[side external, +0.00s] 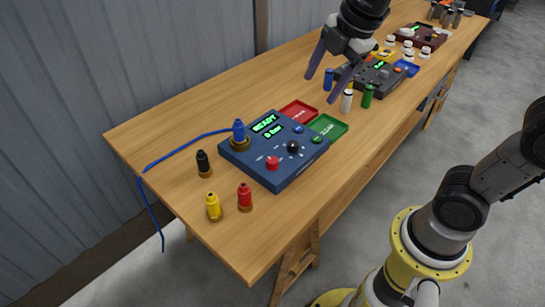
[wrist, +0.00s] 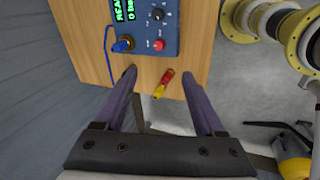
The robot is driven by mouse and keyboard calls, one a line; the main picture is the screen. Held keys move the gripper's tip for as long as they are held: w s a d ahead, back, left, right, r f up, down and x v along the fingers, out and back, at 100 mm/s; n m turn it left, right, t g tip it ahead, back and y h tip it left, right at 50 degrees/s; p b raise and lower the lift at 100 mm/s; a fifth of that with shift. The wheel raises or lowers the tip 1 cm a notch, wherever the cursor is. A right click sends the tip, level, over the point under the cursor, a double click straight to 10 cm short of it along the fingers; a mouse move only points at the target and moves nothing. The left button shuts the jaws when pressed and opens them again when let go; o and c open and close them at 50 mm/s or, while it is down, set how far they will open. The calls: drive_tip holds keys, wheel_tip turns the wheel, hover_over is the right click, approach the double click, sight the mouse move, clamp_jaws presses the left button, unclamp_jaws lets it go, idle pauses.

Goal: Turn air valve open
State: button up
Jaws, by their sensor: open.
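A blue control box (side external: 270,172) stands on the wooden table, its green display reading READY and a bar value. It carries a red knob (side external: 272,163) and a black knob (side external: 293,147); their labels are too small to read, so I cannot tell which is the air valve. The wrist view shows the red knob (wrist: 159,44) and black knob (wrist: 157,14) near the top, beyond my fingertips. My gripper (side external: 320,90) is open and empty, raised above the table, behind the box in the side view. Its purple fingers (wrist: 159,74) are spread wide and touch neither knob.
A dark box (side external: 375,76) stands farther back.

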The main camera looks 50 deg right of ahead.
drive_tip(key=w+a+f+n+g, duration=0.2)
drive_tip(key=w+f+n, duration=0.2)
drive_tip(key=w+f, duration=0.3)
drive_tip(key=g, duration=0.2)
approach(272, 160)
drive_tip(key=shift+t, duration=0.3)
wheel_tip(272, 160, down, 9)
drive_tip(key=shift+f, duration=0.1)
clamp_jaws()
